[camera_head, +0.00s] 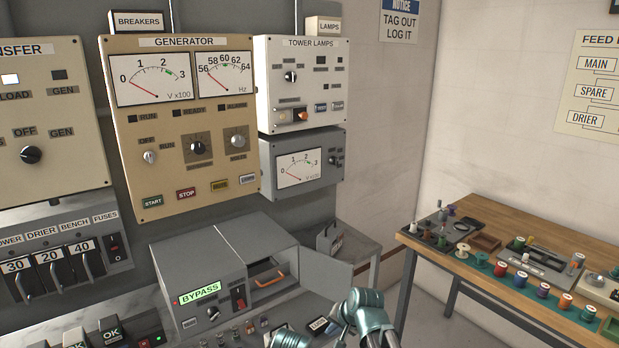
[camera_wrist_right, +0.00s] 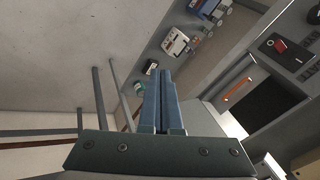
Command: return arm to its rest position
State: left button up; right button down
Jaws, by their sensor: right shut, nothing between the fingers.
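My right gripper (camera_wrist_right: 163,76) shows in the right wrist view with its two blue fingers together and nothing between them. It points past the open bypass cabinet, whose orange handle (camera_wrist_right: 238,93) is to the right of the fingers. In the head view my teal right arm (camera_head: 370,312) is bent at the bottom, in front of the cabinet's open door. Its fingertips cannot be made out clearly there. My left gripper is not identifiable in either view.
The grey bypass cabinet (camera_head: 190,262) stands with its door (camera_head: 326,284) swung open to the right, near my arm. A wooden bench (camera_head: 492,302) with several spools stands at right. The generator panel (camera_head: 180,110) is on the wall. Bare floor shows between cabinet and bench.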

jog(key=s+d+f+n+g+h, duration=0.1)
jog(key=s+d+n+g+h, duration=0.15)
jog(key=s+d, duration=0.45)
jog(key=s+d+f+n+g+h, duration=0.1)
jog(key=s+d+f+n+g, duration=0.2)
jog(key=s, duration=0.6)
jog(key=s+a+r+n+p, duration=0.1)
jog(key=s+a, duration=0.1)
jog(key=a, duration=0.3)
jog(key=s+a+r+n+h+p, duration=0.1)
jog(key=s+a+r+n, duration=0.1)
jog(key=a, duration=0.3)
jog(key=shift+s+r, duration=0.3)
jog(key=shift+s, duration=0.35)
jog(key=shift+n, duration=0.25)
